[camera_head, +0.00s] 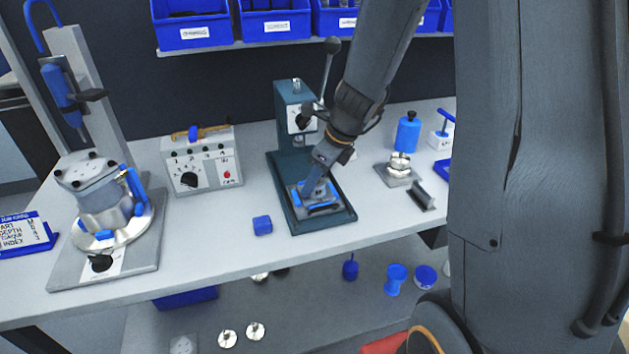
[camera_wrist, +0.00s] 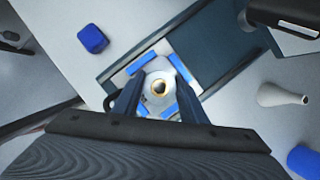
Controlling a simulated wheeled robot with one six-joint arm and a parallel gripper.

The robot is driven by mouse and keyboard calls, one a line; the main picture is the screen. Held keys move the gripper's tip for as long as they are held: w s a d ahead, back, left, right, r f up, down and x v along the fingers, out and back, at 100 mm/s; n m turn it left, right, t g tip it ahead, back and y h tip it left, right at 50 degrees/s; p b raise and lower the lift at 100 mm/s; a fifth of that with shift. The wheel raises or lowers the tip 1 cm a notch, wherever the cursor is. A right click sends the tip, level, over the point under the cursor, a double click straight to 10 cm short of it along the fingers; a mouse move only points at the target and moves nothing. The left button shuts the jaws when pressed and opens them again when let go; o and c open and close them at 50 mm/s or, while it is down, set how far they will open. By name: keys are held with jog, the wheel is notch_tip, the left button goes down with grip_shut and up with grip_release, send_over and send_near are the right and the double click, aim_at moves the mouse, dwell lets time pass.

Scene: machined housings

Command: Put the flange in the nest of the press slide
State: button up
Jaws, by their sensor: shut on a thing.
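The flange (camera_wrist: 158,79) is a round silver disc with a central hole, seen from above in the wrist view. My gripper (camera_wrist: 160,103) is shut on it, with a dark finger at each side. The flange is over the nest (camera_wrist: 181,67), which has blue corner blocks on a light plate. I cannot tell whether the flange touches the nest floor. In the head view my gripper (camera_head: 317,199) is low over the press slide (camera_head: 341,205) and hides the flange. The slide lies in the teal base of the press (camera_head: 291,97).
A small blue block (camera_head: 262,225) stands left of the press base. A grey control box (camera_head: 202,162) and a fixture with a large housing (camera_head: 103,200) are further left. A stand with stacked silver parts (camera_head: 399,167) and a blue bottle (camera_head: 408,134) are on the right.

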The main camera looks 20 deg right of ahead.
jog(key=o, duration=1.4)
jog(key=shift+c, duration=0.2)
jog(key=v, duration=1.2)
jog(key=s+a+f+n+g+h, duration=0.1)
jog(key=s+f+n, duration=0.3)
jog(key=n, duration=0.9)
jog(key=s+a+f+n+g+h, duration=0.1)
jog(key=s+f+n, duration=0.3)
jog(key=s+n, duration=0.6)
jog(key=shift+a+f+n+h, duration=0.25)
jog(key=shift+a+n+h, duration=0.4)
jog(key=shift+n, duration=1.35)
jog(key=shift+c, duration=0.3)
